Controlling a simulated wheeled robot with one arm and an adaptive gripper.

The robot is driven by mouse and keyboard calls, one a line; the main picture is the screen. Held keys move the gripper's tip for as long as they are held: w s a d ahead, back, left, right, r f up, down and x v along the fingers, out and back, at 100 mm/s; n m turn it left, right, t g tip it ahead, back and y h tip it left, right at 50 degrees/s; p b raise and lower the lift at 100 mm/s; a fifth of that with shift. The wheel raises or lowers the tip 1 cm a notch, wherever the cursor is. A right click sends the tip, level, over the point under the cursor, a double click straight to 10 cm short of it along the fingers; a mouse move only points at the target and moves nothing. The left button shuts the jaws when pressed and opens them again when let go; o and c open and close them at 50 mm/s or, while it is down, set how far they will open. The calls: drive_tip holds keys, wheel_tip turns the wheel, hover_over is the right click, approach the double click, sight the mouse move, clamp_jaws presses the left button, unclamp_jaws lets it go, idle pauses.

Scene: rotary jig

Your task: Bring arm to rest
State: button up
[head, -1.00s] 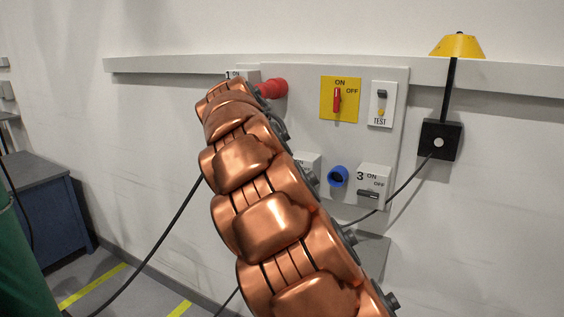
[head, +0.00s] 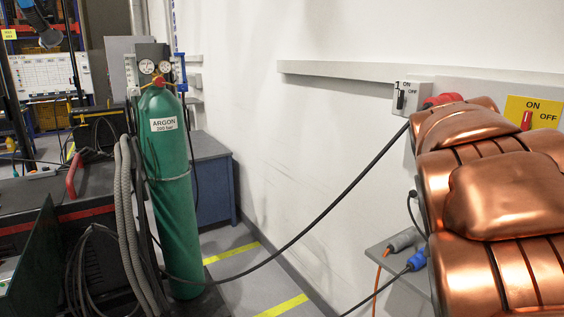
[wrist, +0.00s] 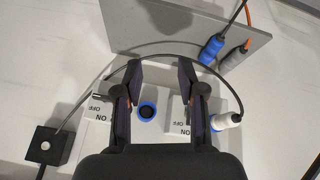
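My copper-coloured arm (head: 490,195) fills the right side of the head view, in front of the wall panel. My gripper (wrist: 160,68) shows in the wrist view, its two dark fingers apart and nothing held between them. Beyond the fingers is the wall panel, with a blue round socket (wrist: 147,111) seen in the gap. Switch boxes, one of them the left box (wrist: 98,108), are partly behind the fingers. The gripper is hidden in the head view. I cannot tell how far the fingertips are from the panel.
A grey shelf (wrist: 165,25) holds a blue plug (wrist: 211,50) and a grey plug (wrist: 235,60). A cable arches past the fingertips to a white-and-blue plug (wrist: 224,121). A green argon cylinder (head: 172,205) stands left in the head view; a black cable (head: 325,212) hangs toward the panel.

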drive_tip(key=s+a+f+n+g+y, duration=0.1)
drive_tip(key=s+a+f+n, duration=0.2)
drive_tip(key=s, duration=0.6)
drive_tip(key=s+a+f+n+g+y, duration=0.1)
drive_tip(key=s+a+f+n+y, duration=0.1)
drive_tip(key=s+a+f, duration=0.5)
drive_tip(key=s+a+f+n+g+y, duration=0.2)
drive_tip(key=s+a+f+n, duration=0.2)
drive_tip(key=s, duration=0.7)
drive_tip(key=shift+s+a+f, duration=0.2)
drive_tip(key=shift+a+f, duration=0.75)
drive_tip(key=shift+a, duration=0.2)
drive_tip(key=shift+d, duration=0.1)
